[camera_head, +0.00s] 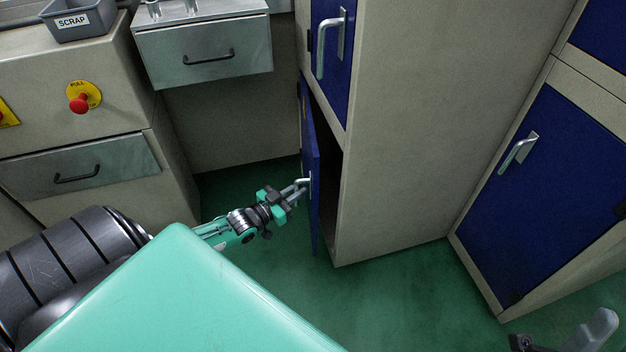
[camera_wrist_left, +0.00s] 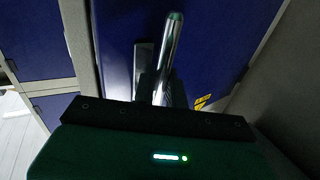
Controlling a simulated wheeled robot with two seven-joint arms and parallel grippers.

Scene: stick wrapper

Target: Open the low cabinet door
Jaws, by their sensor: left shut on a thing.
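The low cabinet door (camera_head: 311,175) is blue and stands ajar, with a dark gap between it and the beige cabinet body (camera_head: 400,130). Its metal handle (camera_head: 303,183) is on the door's outer face. My left gripper (camera_head: 292,191) is shut on this handle. In the left wrist view the silver handle (camera_wrist_left: 170,60) rises from between the fingers in front of the blue door (camera_wrist_left: 115,50). The fingers are dark there and their exact contact is hard to see. My right gripper cannot be made out; only a grey part shows at the bottom right of the head view.
An upper blue door (camera_head: 333,60) with a handle is above. Another blue cabinet door (camera_head: 545,200) stands at the right. A drawer unit with a red stop button (camera_head: 78,104) and a grey scrap bin (camera_head: 78,18) are at the left. Green floor (camera_head: 390,290) is clear ahead.

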